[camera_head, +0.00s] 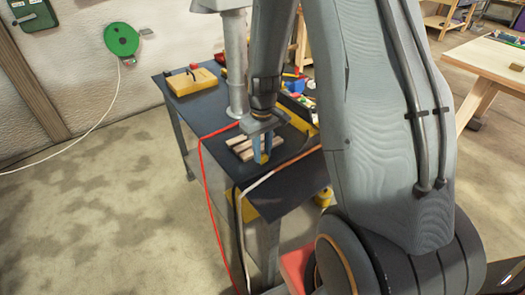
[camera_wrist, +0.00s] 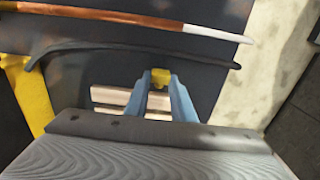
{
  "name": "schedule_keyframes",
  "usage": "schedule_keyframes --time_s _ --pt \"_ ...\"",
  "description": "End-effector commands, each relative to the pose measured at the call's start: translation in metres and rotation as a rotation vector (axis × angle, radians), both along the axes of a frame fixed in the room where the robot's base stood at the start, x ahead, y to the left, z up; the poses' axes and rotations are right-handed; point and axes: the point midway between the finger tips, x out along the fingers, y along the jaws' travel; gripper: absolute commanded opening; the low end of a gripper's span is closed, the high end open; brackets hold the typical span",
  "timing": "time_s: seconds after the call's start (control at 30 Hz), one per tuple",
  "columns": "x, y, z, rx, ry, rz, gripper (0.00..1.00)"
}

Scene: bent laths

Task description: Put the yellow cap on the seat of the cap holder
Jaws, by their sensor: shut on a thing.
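My gripper (camera_wrist: 160,88) has blue fingers and is shut on the yellow cap (camera_wrist: 160,77), which shows between the fingertips in the wrist view. In the head view my gripper (camera_head: 262,154) points down over the dark table top, at a small pale wooden slatted piece (camera_head: 240,149). The slats also show in the wrist view (camera_wrist: 109,95), behind and beside the fingers. I cannot tell whether the cap touches anything below it. I cannot make out the cap holder's seat for certain; my fingers and arm hide part of this area.
A black bent lath (camera_wrist: 140,46) and a brown lath with a white end (camera_wrist: 130,16) cross beyond the fingers. A yellow part (camera_wrist: 30,95) stands at left. On the table (camera_head: 200,112) are a yellow box (camera_head: 190,82) and a red cable (camera_head: 205,180).

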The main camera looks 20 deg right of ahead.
Motion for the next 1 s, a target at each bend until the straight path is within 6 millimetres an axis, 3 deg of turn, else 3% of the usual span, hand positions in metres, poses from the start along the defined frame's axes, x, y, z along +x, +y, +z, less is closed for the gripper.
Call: schedule_keyframes --time_s 0.27,0.3,0.4,0.73,1.0 --pt "0.000 0.000 -0.003 0.000 0.000 0.000 0.02" --pt "0.000 0.000 -0.003 0.000 0.000 0.000 0.24" --pt "0.000 0.000 -0.003 0.000 0.000 0.000 0.41" --pt "0.000 0.000 -0.001 0.000 0.000 0.000 0.41" --pt "0.002 0.000 0.025 -0.001 -0.005 0.000 0.41"
